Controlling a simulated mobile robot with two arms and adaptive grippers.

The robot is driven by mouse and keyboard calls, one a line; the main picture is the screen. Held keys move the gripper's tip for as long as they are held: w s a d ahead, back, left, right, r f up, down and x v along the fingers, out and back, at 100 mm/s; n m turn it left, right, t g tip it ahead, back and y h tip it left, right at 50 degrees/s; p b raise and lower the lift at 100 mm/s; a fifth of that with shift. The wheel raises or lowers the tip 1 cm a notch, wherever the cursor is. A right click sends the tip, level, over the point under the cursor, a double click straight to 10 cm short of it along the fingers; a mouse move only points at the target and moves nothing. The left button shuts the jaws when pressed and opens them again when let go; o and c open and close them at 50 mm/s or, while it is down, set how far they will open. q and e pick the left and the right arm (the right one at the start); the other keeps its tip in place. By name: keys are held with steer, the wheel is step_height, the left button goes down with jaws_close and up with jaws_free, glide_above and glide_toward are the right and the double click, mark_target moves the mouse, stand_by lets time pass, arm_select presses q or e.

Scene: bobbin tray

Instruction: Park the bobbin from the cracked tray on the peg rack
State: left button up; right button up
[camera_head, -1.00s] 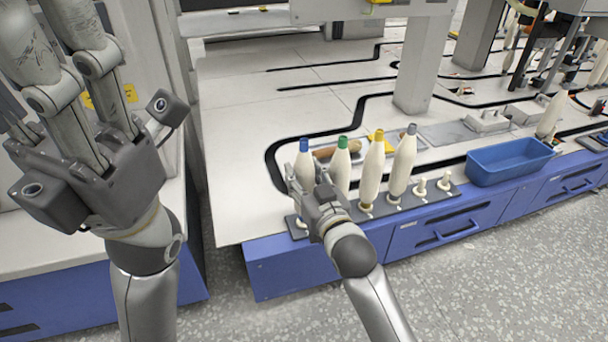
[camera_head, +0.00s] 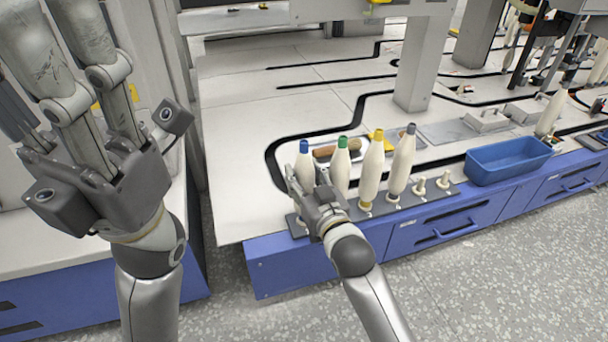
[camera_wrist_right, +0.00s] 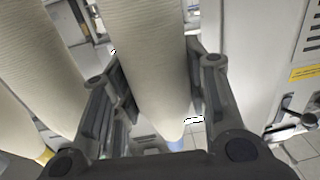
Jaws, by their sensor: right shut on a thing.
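My right gripper (camera_head: 318,200) is shut on a cream bobbin with a blue tip (camera_head: 305,172), at the left end of the dark peg rack (camera_head: 412,199). The bobbin is about upright; its lower end is hidden behind the gripper, so I cannot tell if it sits on a peg. In the right wrist view the bobbin (camera_wrist_right: 146,65) is between the fingers. Bobbins with green (camera_head: 341,168), yellow (camera_head: 371,175) and grey (camera_head: 402,163) tips stand along the rack. A shallow tray (camera_head: 357,161) with a brown piece lies behind them. My left gripper (camera_head: 100,150) is raised at left, its fingertips unclear.
Short pegs at the rack's right end (camera_head: 443,180) are bare. A blue bin (camera_head: 508,162) stands right of the rack. A grey pillar (camera_head: 424,66) rises behind. The pale tabletop left of the rack (camera_head: 235,150) is clear.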

steer(key=shift+f, duration=0.35)
steer(key=o, duration=0.8)
